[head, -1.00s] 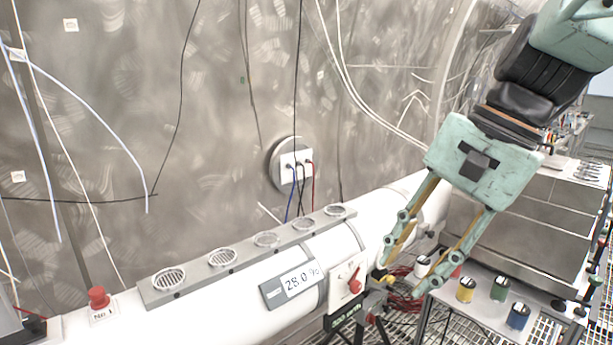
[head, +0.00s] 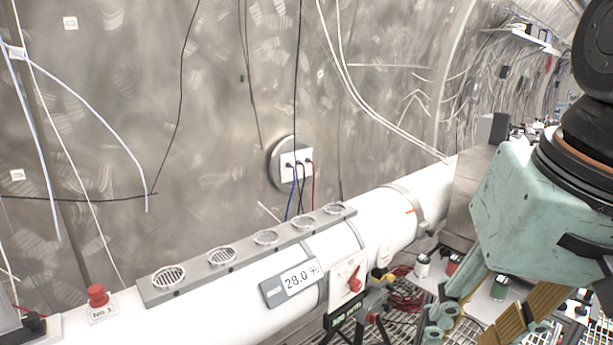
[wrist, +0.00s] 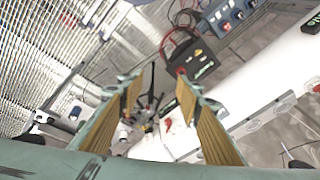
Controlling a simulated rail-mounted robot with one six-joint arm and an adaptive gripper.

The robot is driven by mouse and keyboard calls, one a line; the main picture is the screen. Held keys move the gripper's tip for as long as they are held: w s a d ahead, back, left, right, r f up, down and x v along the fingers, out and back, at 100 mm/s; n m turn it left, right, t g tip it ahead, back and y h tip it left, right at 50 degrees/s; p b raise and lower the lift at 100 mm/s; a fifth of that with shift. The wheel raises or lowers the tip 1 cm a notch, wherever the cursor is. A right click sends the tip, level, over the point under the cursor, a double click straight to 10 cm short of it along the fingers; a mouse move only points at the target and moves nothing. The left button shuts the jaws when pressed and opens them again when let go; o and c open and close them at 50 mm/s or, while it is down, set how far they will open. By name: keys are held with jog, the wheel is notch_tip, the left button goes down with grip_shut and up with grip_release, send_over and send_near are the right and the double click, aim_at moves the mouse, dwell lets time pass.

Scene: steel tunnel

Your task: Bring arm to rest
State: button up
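My gripper (head: 478,322) is at the lower right of the head view, its pale green body large and close to the camera, its fingers pointing down and partly cut off by the bottom edge. In the wrist view my gripper (wrist: 160,88) shows two separated fingers with tan inner pads. Nothing is held between them. Beyond the gap, blurred dark and metallic items lie well below. The upper part of my arm leaves the head view at the right edge.
A white pipe (head: 385,225) crosses the head view, carrying a grey holder strip (head: 195,270), a display reading about 28.0 (head: 291,283) and a red-handled switch (head: 350,281). A red button (head: 97,296) is at left. Small cups, including a green one (head: 500,287), stand near my gripper.

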jog(key=shift+s+d+f+n+t+h, duration=0.15)
jog(key=shift+s+d+n, duration=0.25)
jog(key=shift+s, duration=0.3)
jog(key=shift+s+d+f+n+t+h, duration=0.2)
jog(key=shift+s+n, duration=0.25)
jog(key=shift+s, duration=0.2)
jog(key=shift+s+d+f+n+t+h, duration=0.15)
jog(key=shift+s+d+n, duration=0.1)
jog(key=shift+s+n, duration=0.35)
